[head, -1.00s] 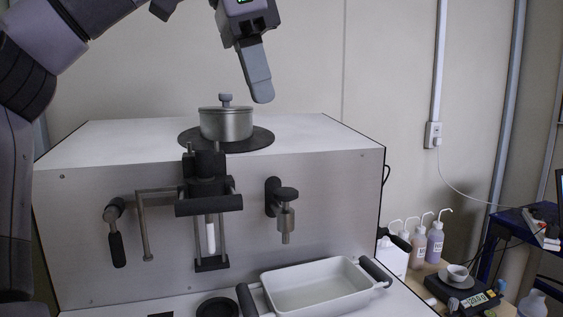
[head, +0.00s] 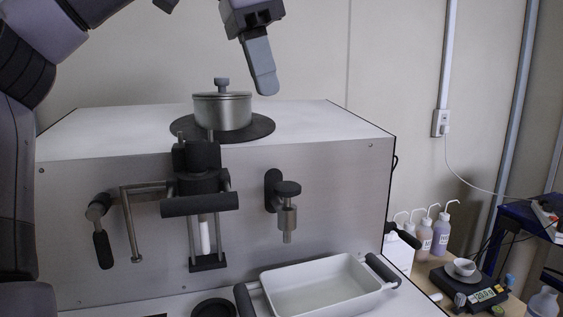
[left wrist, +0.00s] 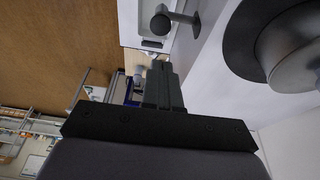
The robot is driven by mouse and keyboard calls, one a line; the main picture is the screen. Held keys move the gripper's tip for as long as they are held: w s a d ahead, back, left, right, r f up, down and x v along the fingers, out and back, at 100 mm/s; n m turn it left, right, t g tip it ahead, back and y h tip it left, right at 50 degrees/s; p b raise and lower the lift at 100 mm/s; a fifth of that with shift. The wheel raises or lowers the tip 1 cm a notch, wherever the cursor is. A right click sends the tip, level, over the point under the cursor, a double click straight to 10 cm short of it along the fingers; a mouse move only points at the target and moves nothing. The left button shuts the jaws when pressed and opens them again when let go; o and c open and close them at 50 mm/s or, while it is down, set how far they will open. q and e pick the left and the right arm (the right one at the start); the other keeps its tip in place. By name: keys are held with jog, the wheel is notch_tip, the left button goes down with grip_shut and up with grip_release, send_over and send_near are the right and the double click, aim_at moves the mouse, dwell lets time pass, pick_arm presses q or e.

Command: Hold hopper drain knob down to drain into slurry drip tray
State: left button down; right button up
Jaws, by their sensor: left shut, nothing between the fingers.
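A dark drain knob (head: 288,188) sits on top of a metal spout on the analyser's front panel; it also shows in the left wrist view (left wrist: 160,24). The white slurry drip tray (head: 322,286), with dark handles, stands below and in front of it. A lidded metal pot (head: 222,110), perhaps the hopper, stands on a dark disc on top of the analyser. My left gripper (head: 265,90) is shut and empty. In the picture it is above and right of the pot, well above the knob and apart from both. My right gripper is out of view.
A dark press-like unit (head: 200,205) and a bent metal pipe with a black handle (head: 103,248) stick out of the front panel, left of the knob. Wash bottles (head: 441,233) and a scale (head: 470,288) stand to the right. The analyser's top right is clear.

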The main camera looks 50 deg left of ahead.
pick_arm(q)
send_near(280, 186)
jog(key=w+f, duration=0.2)
jog(key=f, duration=0.1)
jog(key=w+d+f, duration=0.1)
jog(key=f, duration=0.1)
jog(key=shift+w, duration=0.1)
jog(key=shift+f, duration=0.65)
jog(key=shift+d+f, duration=0.1)
jog(key=shift+f, duration=0.7)
jog(key=shift+s+f, duration=0.25)
jog(key=shift+f, duration=0.25)
jog(key=shift+s, duration=0.1)
dwell(1.9)
notch_tip(280, 186, up, 8)
jog(key=v, duration=0.7)
jog(key=shift+s+r, duration=0.25)
